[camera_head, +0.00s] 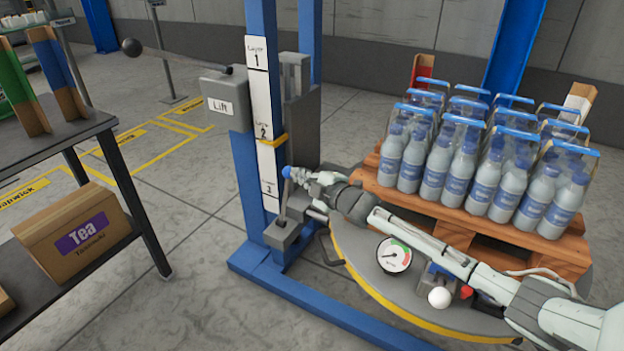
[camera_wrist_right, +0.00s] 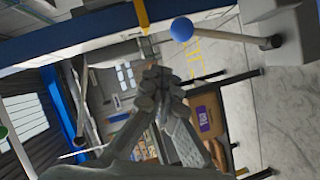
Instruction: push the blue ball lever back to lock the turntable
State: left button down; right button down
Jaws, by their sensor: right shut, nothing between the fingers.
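The blue ball (camera_head: 287,171) tops a thin upright lever on a grey block (camera_head: 284,234) at the foot of the blue post. In the right wrist view the blue ball (camera_wrist_right: 182,29) and its rod show beyond the fingers. My right gripper (camera_head: 305,177) is shut and empty, with its tips close to the ball's right side; I cannot tell whether they touch. The right wrist view shows its closed fingers (camera_wrist_right: 158,80). The round grey turntable (camera_head: 358,238) has a yellow edge and lies partly under my right arm. My left gripper is out of view.
A wooden pallet (camera_head: 540,255) of bottle packs (camera_head: 470,165) stands on the turntable. A gauge (camera_head: 394,255) and white ball (camera_head: 439,298) sit near my right arm. The Lift box (camera_head: 226,98) is on the post. A Tea carton (camera_head: 72,235) is on the left shelf.

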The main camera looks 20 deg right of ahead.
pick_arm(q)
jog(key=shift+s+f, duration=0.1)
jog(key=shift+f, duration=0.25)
pick_arm(e)
jog(key=v, duration=0.6)
jog(key=shift+w+d+r, duration=0.1)
